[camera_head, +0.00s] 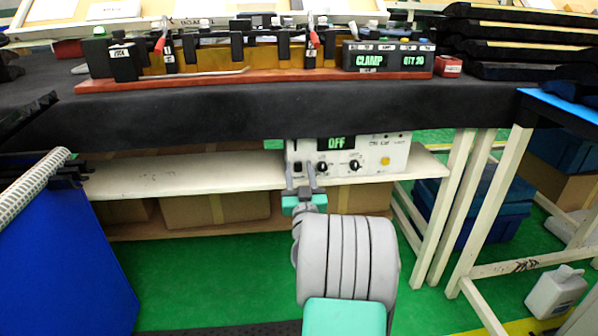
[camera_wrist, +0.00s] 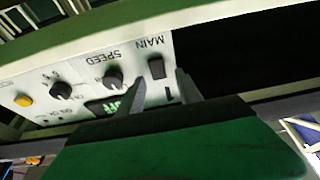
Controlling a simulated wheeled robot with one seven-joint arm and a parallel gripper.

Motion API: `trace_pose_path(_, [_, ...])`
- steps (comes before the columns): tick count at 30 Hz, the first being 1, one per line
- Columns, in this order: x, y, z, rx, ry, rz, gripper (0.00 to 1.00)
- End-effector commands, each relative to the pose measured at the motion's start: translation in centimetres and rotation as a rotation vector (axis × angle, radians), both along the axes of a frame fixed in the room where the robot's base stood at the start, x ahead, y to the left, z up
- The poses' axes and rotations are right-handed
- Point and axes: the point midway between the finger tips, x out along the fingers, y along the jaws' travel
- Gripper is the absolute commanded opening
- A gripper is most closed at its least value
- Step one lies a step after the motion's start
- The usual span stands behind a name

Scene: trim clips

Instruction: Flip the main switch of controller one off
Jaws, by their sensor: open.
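Controller one (camera_head: 373,171) is a white box on the shelf under the table; its green display (camera_head: 336,143) reads OFF. In the wrist view the controller (camera_wrist: 85,62) appears upside down, with a "1" beside the dark main switch (camera_wrist: 157,68) under the label MAIN. The switch (camera_head: 297,167) also shows at the panel's left end in the head view. My gripper (camera_head: 300,174) is open and empty, at the panel front. In the wrist view its fingertips (camera_wrist: 160,79) stand on either side of the switch. Whether they touch the panel I cannot tell.
Two black knobs (camera_head: 355,166) and a yellow button (camera_head: 385,161) sit right of the switch. The shelf (camera_head: 190,177) is bare to the left. The table's black front edge (camera_head: 200,118) hangs above the controller. Cardboard boxes (camera_head: 215,210) stand below.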

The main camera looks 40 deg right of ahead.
Motion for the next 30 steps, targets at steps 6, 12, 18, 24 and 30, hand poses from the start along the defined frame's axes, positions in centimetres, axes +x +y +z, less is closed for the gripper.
trace_pose_path(6, [-0.4,0.3,-0.1,0.001,-0.001,0.000,0.42])
trace_pose_path(12, [-2.9,1.8,-1.1,0.000,-0.001,-0.002,0.42])
trace_pose_path(18, [-5.2,3.4,-2.1,0.001,0.000,-0.002,0.42])
trace_pose_path(24, [-6.1,4.2,-2.5,-0.001,0.000,0.000,0.42])
trace_pose_path(30, [-6.1,4.2,-2.6,0.000,0.000,0.000,0.42])
